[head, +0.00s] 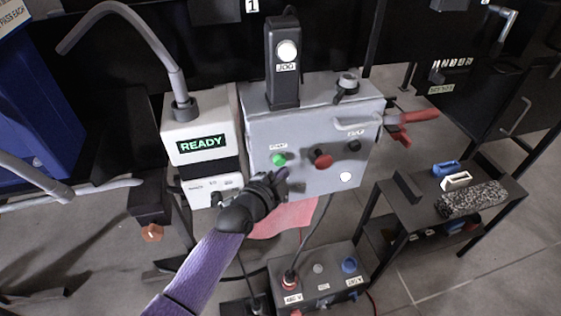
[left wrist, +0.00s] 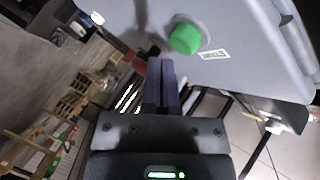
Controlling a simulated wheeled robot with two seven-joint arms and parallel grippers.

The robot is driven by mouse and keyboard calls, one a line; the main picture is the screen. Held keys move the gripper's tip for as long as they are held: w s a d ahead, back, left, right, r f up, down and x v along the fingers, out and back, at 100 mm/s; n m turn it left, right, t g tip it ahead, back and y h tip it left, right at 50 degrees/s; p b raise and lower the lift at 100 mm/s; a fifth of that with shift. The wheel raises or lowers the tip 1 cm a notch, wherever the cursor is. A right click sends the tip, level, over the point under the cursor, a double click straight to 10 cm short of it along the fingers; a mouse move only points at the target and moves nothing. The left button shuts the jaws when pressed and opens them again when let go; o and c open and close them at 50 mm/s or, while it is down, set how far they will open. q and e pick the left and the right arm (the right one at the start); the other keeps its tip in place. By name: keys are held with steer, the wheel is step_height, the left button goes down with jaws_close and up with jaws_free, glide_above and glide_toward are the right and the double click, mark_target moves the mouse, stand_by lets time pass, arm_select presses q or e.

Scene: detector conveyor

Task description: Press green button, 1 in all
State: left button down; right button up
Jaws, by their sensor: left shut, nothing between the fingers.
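The green button (head: 279,160) sits on the front face of the grey control box (head: 260,128), under a small START label. In the left wrist view the green button (left wrist: 185,38) stands out from the panel, just past the fingertips and a little to the right of them. My left gripper (head: 283,174) is shut and empty, with its fingertips just below and right of the button in the head view. The closed fingers also show in the left wrist view (left wrist: 161,72). A gap seems to lie between fingertips and button, but contact is hard to judge. My right gripper is not in view.
A red knob (head: 322,159) and a black knob (head: 353,146) sit right of the green button. A JOG pendant (head: 284,62) stands on the box. A READY display unit (head: 200,146) stands left. A lower button box (head: 318,270) lies below.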

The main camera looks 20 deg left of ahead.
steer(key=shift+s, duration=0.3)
arm_select(q)
steer(key=shift+w, duration=0.15)
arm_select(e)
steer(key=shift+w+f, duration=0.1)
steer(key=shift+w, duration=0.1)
arm_select(q)
steer(key=shift+w+a, duration=0.2)
steer(key=shift+a, duration=0.05)
